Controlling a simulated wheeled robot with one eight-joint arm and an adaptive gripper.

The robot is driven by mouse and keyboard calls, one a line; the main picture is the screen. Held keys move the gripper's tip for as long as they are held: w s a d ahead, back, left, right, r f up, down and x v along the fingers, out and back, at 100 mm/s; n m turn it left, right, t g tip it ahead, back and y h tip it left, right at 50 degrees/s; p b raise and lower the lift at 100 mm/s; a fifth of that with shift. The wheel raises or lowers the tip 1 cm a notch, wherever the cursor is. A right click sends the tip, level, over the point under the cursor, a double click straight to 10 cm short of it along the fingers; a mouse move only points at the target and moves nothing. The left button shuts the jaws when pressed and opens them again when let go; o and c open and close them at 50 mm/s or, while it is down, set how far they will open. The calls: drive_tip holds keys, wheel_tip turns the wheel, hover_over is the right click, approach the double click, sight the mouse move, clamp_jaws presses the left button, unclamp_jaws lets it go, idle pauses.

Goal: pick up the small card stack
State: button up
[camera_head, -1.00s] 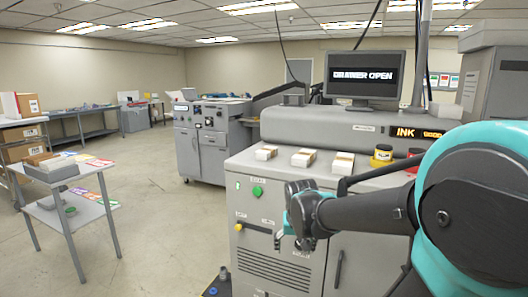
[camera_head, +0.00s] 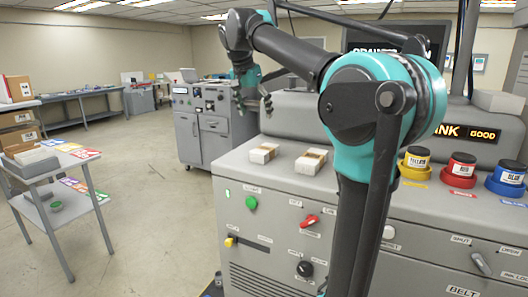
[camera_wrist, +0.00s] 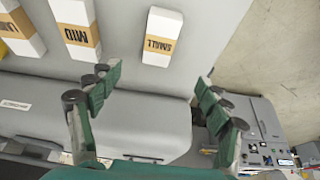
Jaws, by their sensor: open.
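The small card stack (camera_wrist: 162,37) is a white block with a tan band reading SMALL, lying on the grey machine top. In the head view it is the leftmost stack (camera_head: 263,153). My gripper (camera_wrist: 160,95) is open and empty in the wrist view, its dark green finger pads spread wide. The small stack lies beyond the fingertips, near the middle of the gap sideways, and apart from them. In the head view my gripper (camera_head: 254,98) hangs above and behind the small stack. The mid stack (camera_wrist: 78,28) lies beside it.
A third banded stack (camera_wrist: 20,30) is partly cut off in the wrist view. Yellow (camera_head: 414,163), red (camera_head: 459,170) and blue (camera_head: 507,178) ink pots stand on the machine's right. The monitor (camera_head: 400,42) is partly covered by my arm. A side table (camera_head: 40,195) stands left.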

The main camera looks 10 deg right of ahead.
sight(265, 148)
drive_tip(key=x, duration=1.6)
drive_tip(key=shift+s+d+f, duration=0.1)
drive_tip(key=shift+f, duration=0.25)
drive_tip(key=c, duration=1.4)
